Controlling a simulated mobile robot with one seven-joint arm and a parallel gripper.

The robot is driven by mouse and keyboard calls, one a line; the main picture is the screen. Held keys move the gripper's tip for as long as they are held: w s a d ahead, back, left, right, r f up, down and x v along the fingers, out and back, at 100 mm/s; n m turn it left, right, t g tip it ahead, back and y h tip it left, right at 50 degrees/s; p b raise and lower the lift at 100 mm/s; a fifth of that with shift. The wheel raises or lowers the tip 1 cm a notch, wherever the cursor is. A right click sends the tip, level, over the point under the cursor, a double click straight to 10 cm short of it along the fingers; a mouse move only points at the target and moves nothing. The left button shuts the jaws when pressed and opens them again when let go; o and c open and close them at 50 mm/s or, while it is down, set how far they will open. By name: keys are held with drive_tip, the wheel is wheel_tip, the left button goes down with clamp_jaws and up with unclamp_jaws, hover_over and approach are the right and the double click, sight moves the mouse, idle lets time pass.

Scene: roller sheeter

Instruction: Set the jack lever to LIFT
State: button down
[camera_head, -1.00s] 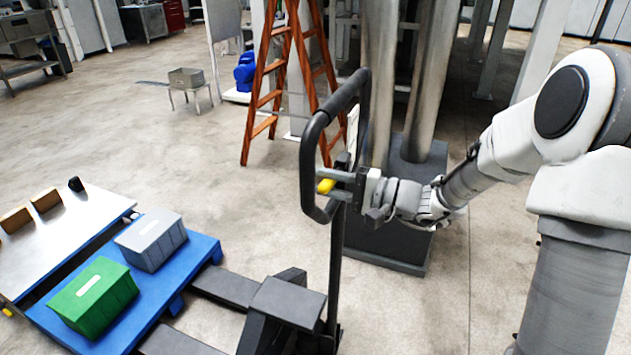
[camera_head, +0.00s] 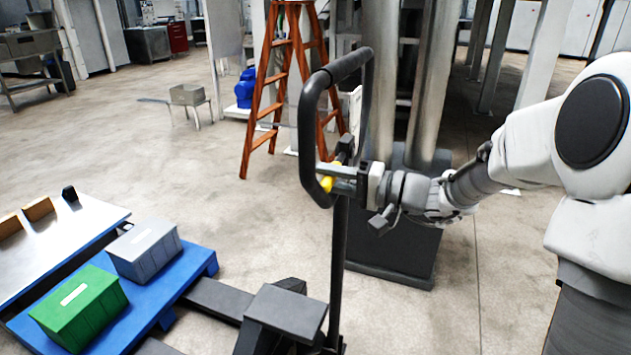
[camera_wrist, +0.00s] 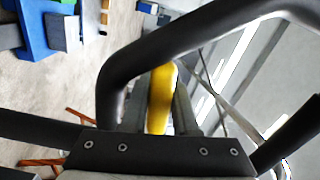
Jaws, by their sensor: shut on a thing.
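The yellow jack lever (camera_head: 327,184) sits inside the dark loop handle (camera_head: 308,130) of the pallet jack. My gripper (camera_head: 338,177) reaches in from the right, at the lower part of the loop, and is shut on the lever. In the wrist view the lever (camera_wrist: 160,98) stands between my two grey fingers, with the handle's dark bar (camera_wrist: 190,38) curving across beyond. Part of the lever is hidden by the fingers, and no LIFT marking can be read.
The jack's body (camera_head: 285,310) is below, beside a blue pallet (camera_head: 203,262) carrying a green bin (camera_head: 80,308) and a grey bin (camera_head: 145,248). A wooden ladder (camera_head: 262,105) and metal columns (camera_head: 428,95) stand behind the handle. Open floor lies to the left.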

drive_tip(key=shift+f, duration=0.15)
drive_tip(key=c, duration=0.7)
unclamp_jaws()
